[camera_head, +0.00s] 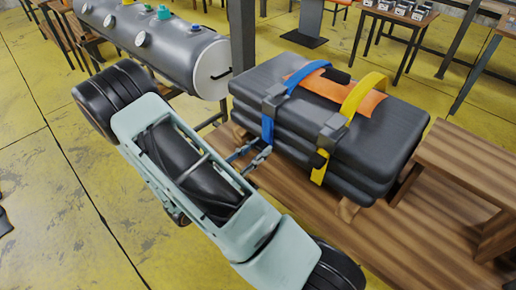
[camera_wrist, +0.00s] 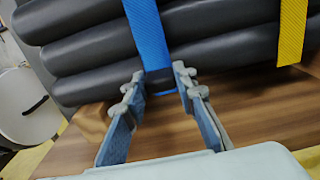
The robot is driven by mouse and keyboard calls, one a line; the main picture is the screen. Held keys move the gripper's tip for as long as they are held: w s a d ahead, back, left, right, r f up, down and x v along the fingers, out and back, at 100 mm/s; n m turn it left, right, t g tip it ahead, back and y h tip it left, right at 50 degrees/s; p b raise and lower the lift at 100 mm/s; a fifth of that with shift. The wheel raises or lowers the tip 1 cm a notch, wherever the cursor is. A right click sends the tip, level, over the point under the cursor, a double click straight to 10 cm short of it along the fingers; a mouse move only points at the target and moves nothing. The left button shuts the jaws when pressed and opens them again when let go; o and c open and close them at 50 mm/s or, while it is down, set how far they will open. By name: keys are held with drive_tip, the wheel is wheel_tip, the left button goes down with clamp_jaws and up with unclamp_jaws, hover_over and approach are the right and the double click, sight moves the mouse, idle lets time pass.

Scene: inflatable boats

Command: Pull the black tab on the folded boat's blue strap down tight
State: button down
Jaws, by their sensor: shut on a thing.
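The folded boat (camera_head: 385,135) is a stack of thick dark grey layers on a wooden bench (camera_head: 345,225). Its blue strap (camera_head: 267,125) runs over the top, through a grey buckle, and hangs down the near side. In the wrist view the blue strap (camera_wrist: 149,38) hangs straight down to the black tab (camera_wrist: 159,79) at its lower end. My gripper (camera_wrist: 160,82) has its fingertips on either side of the tab and is shut on it, low in front of the stack. In the head view my gripper (camera_head: 256,152) is at the strap's lower end; the tab itself is hard to make out there.
A yellow strap (camera_head: 365,95) with its own black tab (camera_head: 318,160) hangs to the right of the blue one. An orange piece (camera_head: 345,95) lies on top of the boat. A grey cylindrical tank (camera_head: 165,45) stands at the left. A wooden table (camera_head: 470,150) is close at the right.

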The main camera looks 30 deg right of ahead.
drive_tip(key=shift+f, duration=0.15)
drive_tip(key=c, duration=1.6)
unclamp_jaws()
drive_tip(key=v, duration=1.2)
